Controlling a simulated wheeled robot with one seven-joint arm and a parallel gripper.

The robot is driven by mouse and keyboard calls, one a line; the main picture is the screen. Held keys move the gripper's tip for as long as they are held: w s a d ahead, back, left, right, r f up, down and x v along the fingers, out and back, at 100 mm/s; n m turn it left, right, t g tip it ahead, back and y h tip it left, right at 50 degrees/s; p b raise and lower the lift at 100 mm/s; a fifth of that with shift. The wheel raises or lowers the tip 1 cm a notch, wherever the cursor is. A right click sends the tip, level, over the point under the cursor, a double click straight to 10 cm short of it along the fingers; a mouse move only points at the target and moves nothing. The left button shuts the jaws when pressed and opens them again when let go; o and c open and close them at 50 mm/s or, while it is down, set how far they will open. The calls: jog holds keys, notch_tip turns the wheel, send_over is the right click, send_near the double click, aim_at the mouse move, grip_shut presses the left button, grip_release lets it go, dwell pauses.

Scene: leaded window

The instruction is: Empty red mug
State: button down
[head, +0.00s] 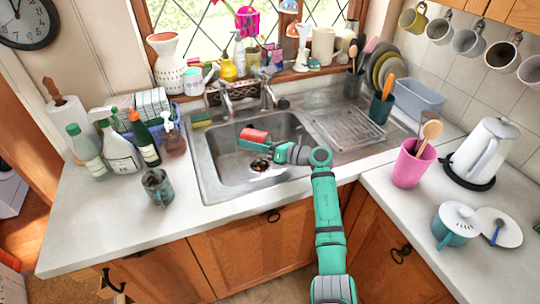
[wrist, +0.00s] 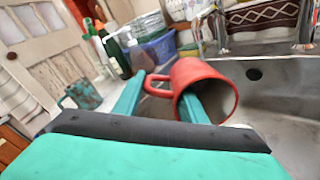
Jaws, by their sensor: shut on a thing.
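The red mug (head: 256,135) is held over the sink basin (head: 225,165). It lies tipped on its side. In the wrist view the red mug (wrist: 207,76) has its open mouth turned down and toward the camera, and its handle points left. My gripper (head: 254,146) is shut on the mug. In the wrist view my gripper (wrist: 163,98) has one finger inside the mouth and the other outside, by the handle. The drain (head: 260,165) shows below. I cannot see whether any contents remain inside.
A draining rack (head: 347,130) is right of the basin. Faucets (head: 266,92) stand behind it. Bottles (head: 120,147) and a dark speckled mug (head: 158,187) stand on the left counter. A pink cup (head: 411,166) and a white kettle (head: 484,150) are on the right counter.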

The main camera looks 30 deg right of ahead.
jog(key=shift+s+d+r+y, duration=0.1)
jog(key=shift+s+y, duration=0.15)
jog(key=shift+y, duration=0.05)
jog(key=shift+s+d+r+t, duration=0.1)
jog(key=shift+s+d+t, duration=0.05)
jog(key=shift+t, duration=0.35)
jog(key=shift+s+r+t+y+b, duration=0.1)
jog(key=shift+t+y+b, duration=0.2)
jog(key=shift+b, duration=0.3)
